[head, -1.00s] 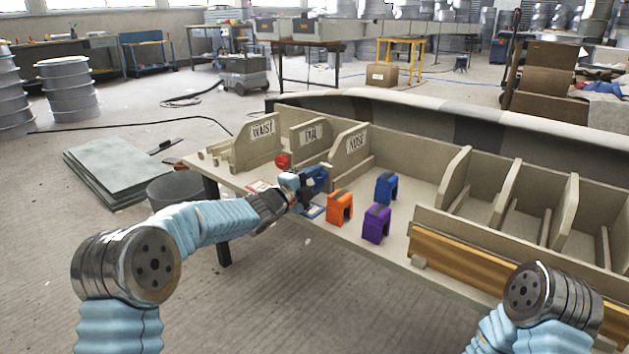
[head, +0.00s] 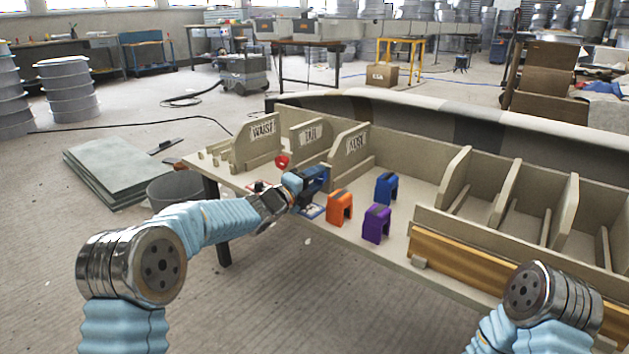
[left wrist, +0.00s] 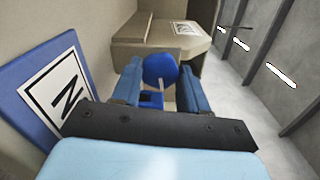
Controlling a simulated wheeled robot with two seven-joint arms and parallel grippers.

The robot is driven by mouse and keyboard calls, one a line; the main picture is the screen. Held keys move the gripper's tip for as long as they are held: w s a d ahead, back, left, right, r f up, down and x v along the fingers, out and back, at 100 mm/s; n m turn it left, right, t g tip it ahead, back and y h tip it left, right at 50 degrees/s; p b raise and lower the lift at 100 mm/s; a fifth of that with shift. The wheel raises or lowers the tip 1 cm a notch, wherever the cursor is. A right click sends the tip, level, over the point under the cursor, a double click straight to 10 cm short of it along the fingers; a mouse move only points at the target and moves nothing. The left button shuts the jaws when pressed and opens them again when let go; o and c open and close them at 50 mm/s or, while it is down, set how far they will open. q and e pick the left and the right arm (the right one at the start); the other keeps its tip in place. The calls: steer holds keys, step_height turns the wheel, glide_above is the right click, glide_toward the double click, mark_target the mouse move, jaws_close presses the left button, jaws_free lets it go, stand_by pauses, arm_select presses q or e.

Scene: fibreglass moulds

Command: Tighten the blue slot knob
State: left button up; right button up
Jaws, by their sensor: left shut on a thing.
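My right gripper is outside the frames.
A red knob (head: 282,161) is just behind my left gripper. Orange (head: 340,207), purple (head: 377,225) and blue (head: 386,188) arch-shaped blocks stand to its right on the bench. Upright dividers labelled WAIST (head: 257,146), TAIL (head: 310,140) and NOSE (head: 350,150) rise behind.

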arm_select(q)
steer(key=shift+f, duration=0.1)
steer(key=o, duration=1.1)
steer(key=shift+c, duration=0.2)
steer(key=shift+s, duration=0.1)
steer(key=v, duration=1.3)
steer(key=shift+s+a, duration=0.2)
steer(key=shift+s, duration=0.05)
